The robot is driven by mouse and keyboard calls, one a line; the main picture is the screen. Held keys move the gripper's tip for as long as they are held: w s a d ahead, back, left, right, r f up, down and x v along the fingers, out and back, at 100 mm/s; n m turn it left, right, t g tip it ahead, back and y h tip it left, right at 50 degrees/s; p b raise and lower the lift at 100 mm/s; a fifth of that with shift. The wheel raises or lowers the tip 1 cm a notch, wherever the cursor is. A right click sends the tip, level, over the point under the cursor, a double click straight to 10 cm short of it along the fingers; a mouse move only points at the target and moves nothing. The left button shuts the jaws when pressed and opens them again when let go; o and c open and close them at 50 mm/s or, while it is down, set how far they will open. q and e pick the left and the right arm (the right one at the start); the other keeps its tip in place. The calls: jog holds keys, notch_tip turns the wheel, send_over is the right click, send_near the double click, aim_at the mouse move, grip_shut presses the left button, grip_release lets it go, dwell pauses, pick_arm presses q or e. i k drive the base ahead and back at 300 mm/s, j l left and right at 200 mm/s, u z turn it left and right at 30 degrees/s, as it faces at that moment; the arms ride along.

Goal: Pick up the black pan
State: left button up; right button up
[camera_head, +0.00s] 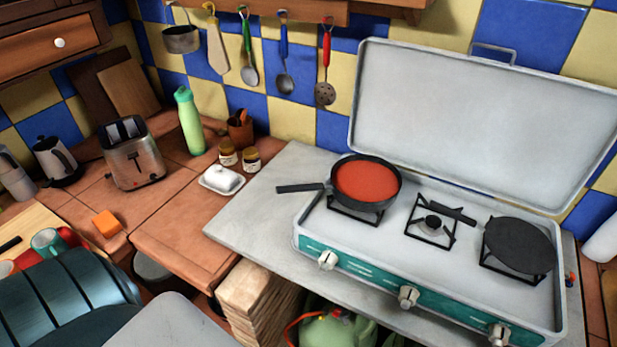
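Two black pans sit on the camping stove (400,255). One black pan (394,190) is on the left burner, filled with something red, its handle pointing left. The other black pan (518,246) is flat and shallow and looks empty. It sits on the right burner, its handle pointing left and up toward the middle burner.
The stove's white lid (480,125) stands open behind the pans. The middle burner (433,221) holds no pan of its own. A butter dish (222,180), small jars (251,160), a green bottle (190,122) and a toaster (131,155) stand left. Utensils hang above.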

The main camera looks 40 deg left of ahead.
aim_at(364, 183)
jog(key=i+j+u, duration=0.1)
jog(key=u, duration=0.25)
jog(key=i+j+u, duration=0.1)
jog(key=u, duration=0.25)
